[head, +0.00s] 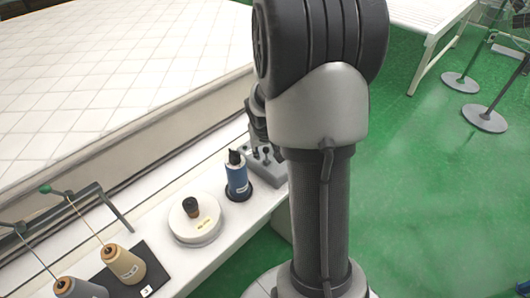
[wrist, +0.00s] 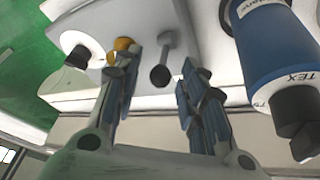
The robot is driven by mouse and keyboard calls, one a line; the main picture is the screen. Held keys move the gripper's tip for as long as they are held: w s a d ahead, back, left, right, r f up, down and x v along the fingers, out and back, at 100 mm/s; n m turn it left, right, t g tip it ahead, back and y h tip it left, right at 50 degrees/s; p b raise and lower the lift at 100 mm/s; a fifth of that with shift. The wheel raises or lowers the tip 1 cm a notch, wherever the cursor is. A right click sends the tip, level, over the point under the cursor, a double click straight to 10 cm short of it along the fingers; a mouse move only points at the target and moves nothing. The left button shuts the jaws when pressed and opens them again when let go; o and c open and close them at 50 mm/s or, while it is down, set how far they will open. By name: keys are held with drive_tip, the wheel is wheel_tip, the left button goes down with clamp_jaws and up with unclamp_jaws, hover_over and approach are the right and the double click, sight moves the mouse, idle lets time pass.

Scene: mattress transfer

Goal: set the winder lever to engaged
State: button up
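A grey control box (head: 270,172) with small dark-knobbed levers stands on the white ledge in the head view, partly hidden by my arm. In the wrist view the box (wrist: 190,30) carries a metal lever (wrist: 166,46) with a dark round knob (wrist: 160,76). No marking shows which lever is the winder's or what its setting is. My gripper (wrist: 161,62) is open, with one finger on each side of that knob in the picture. No contact is visible, and the depth between them is unclear. An orange knob (wrist: 123,44) sits by the left fingertip.
A blue bottle (head: 237,180) stands close beside the box and looms right of my gripper in the wrist view (wrist: 275,50). A white round disc (head: 196,232) and thread cones (head: 122,265) stand farther along the ledge. A white quilted mattress (head: 100,70) lies behind.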

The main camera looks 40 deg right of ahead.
drive_tip(key=shift+w+d+f, duration=0.2)
drive_tip(key=shift+f, duration=0.45)
drive_tip(key=shift+c, duration=0.3)
clamp_jaws()
